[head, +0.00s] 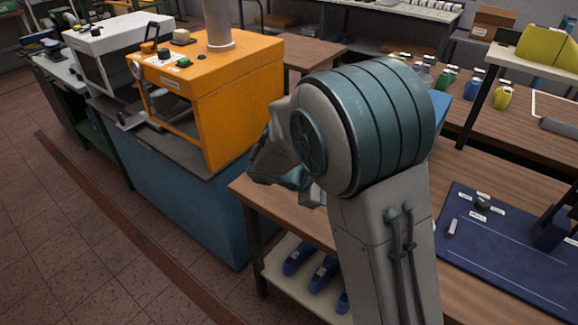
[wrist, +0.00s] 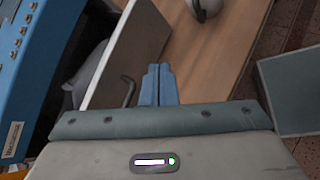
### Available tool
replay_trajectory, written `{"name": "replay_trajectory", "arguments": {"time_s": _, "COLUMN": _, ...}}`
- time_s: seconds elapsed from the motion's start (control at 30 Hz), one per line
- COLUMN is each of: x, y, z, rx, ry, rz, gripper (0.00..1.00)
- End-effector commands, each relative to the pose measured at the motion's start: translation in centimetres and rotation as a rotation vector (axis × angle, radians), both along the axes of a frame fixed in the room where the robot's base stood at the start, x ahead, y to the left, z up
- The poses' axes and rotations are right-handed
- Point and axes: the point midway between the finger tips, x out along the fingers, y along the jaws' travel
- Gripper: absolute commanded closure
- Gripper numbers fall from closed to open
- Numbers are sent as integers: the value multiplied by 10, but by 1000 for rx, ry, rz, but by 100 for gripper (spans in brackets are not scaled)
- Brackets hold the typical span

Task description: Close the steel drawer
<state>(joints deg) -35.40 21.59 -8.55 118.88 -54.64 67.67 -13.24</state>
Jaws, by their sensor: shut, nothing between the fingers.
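In the wrist view the steel drawer (wrist: 128,52) shows as a pale grey front panel with a dark bent handle (wrist: 129,88). It stands out from a blue cabinet (wrist: 32,62), with a gap between, so the drawer is open. A rounded grey object (wrist: 88,66) shows in the gap, partly hidden by the panel. My gripper (wrist: 157,68) has its two blue fingers together, empty, on the outer side of the panel near the handle. I cannot tell whether they touch it. In the head view my arm hides the drawer.
A wooden table (wrist: 205,55) lies beyond my fingers, with a round grey object (wrist: 205,8) on it. In the head view an orange machine (head: 215,85) stands on a blue bench at left. A dark blue mat (head: 500,265) with small parts lies at right.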

Motion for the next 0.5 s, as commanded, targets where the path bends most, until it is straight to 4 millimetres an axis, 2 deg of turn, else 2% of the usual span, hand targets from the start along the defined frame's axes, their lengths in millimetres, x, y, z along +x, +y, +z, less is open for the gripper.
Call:
{"name": "replay_trajectory", "arguments": {"time_s": 0.03, "x": 13, "y": 16, "z": -13, "rx": -75, "ry": 24, "rz": 78, "gripper": 100}}
{"name": "replay_trajectory", "arguments": {"time_s": 0.23, "x": 59, "y": 81, "z": -47, "rx": -386, "ry": 74, "rz": 385, "gripper": 100}}
{"name": "replay_trajectory", "arguments": {"time_s": 0.4, "x": 80, "y": 143, "z": -77, "rx": -620, "ry": 82, "rz": 611, "gripper": 100}}
{"name": "replay_trajectory", "arguments": {"time_s": 0.5, "x": 86, "y": 172, "z": -90, "rx": -721, "ry": 77, "rz": 707, "gripper": 100}}
